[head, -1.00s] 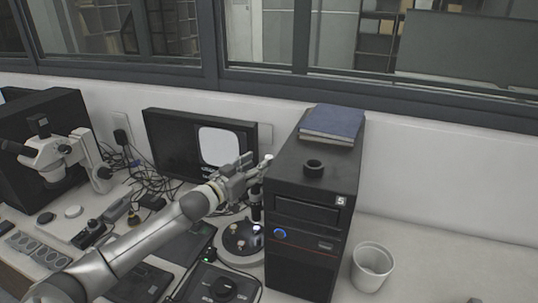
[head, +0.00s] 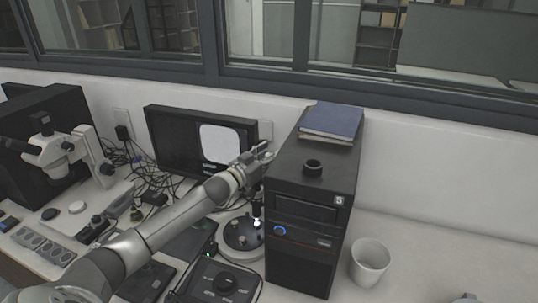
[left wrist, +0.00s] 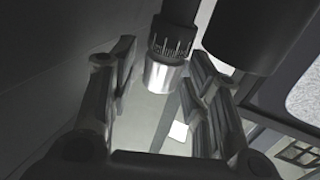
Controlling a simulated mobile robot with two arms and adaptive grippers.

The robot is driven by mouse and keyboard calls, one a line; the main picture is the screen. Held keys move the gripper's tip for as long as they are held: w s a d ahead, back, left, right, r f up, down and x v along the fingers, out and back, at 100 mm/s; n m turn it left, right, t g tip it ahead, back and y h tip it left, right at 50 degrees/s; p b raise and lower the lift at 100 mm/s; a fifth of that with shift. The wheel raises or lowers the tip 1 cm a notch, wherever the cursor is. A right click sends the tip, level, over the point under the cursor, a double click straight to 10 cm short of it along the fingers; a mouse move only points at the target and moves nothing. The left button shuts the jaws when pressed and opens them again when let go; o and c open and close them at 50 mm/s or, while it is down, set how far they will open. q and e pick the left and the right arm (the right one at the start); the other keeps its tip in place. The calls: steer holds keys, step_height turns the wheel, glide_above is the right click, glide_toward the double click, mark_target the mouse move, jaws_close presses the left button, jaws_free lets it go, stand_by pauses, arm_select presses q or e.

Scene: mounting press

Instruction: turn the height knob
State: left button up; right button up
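My left gripper (head: 258,153) is beside the upper left edge of the black computer tower, above a small device with a round dark base (head: 240,233). In the left wrist view the gripper (left wrist: 160,65) is open, with one finger on each side of a bright silver cylinder (left wrist: 162,76). Just above the cylinder in the picture is a dark collar with fine light marks (left wrist: 172,44), on a dark rod. I cannot tell which of these parts is the height knob. Contact with the fingers is not clear. The head view hides the device's top behind my gripper.
The computer tower (head: 300,238) stands close on the right, with blue books (head: 332,120) and a black ring (head: 312,168) on it. A monitor (head: 180,140) is behind. A white cup (head: 369,262) stands right of the tower.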

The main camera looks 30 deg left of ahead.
arm_select(q)
jaws_close()
steer(key=shift+d+n+y, duration=0.2)
steer(key=shift+n+y, duration=0.2)
steer(key=shift+y, duration=0.2)
steer(key=shift+a+r+n+g+y+b, duration=0.15)
steer(key=shift+n+y+b, duration=0.75)
steer(key=shift+y, duration=0.55)
steer(key=shift+a+r+n+g+y+b, duration=0.15)
steer(key=shift+n+y+b, duration=0.7)
steer(key=shift+y, duration=0.6)
steer(key=shift+d+f, duration=0.1)
steer(key=shift+c, duration=0.6)
jaws_free()
steer(key=o, duration=0.3)
steer(key=shift+f, duration=0.1)
